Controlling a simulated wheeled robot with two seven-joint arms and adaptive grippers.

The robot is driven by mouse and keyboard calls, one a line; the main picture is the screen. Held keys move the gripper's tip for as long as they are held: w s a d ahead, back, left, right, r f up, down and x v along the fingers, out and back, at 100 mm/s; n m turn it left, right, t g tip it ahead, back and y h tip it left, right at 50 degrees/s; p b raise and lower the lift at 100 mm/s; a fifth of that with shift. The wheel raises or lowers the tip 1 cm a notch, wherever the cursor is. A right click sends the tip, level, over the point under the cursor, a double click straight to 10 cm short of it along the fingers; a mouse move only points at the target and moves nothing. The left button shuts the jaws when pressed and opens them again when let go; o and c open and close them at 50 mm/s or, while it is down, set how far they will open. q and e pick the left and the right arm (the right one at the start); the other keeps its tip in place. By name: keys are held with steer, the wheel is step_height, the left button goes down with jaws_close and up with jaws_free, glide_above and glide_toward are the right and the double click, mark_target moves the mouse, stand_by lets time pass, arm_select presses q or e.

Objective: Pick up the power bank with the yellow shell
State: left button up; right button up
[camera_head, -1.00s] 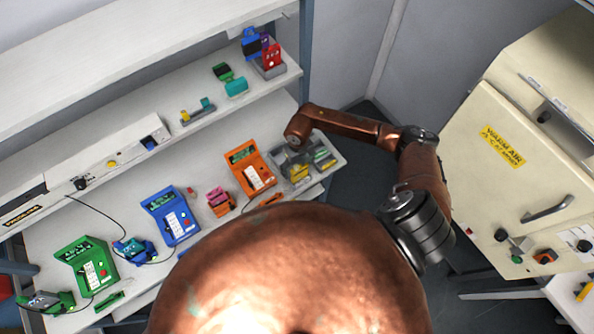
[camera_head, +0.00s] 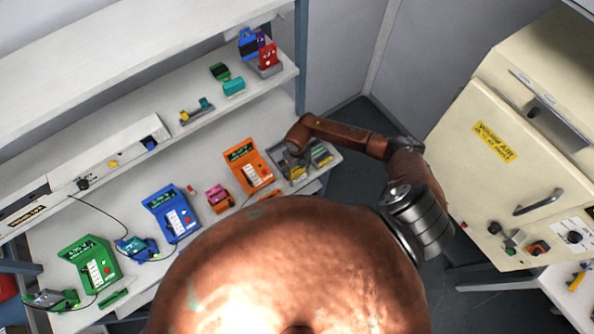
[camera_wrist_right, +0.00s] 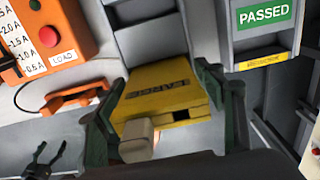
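The yellow-shelled power bank (camera_wrist_right: 162,98) fills the middle of the right wrist view, with dark lettering on its face and a dark port at its near edge. My right gripper (camera_wrist_right: 165,112) is open, with one dark green finger on each side of it. The fingers look very close to its sides; I cannot tell whether they touch. A small beige block (camera_wrist_right: 136,138) shows at the near edge of the shell. In the head view my right gripper (camera_head: 298,166) is over the grey compartment tray (camera_head: 332,158), and the yellow shell is mostly hidden. My left gripper is not in view.
An orange tester (camera_head: 249,166) stands left of the tray; blue (camera_head: 172,213) and green (camera_head: 89,263) testers stand farther left. A cream warm-air cabinet (camera_head: 500,190) stands at the right.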

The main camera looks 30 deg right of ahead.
steer(key=c, duration=0.8)
steer(key=shift+c, duration=0.3)
steer(key=shift+r, duration=0.15)
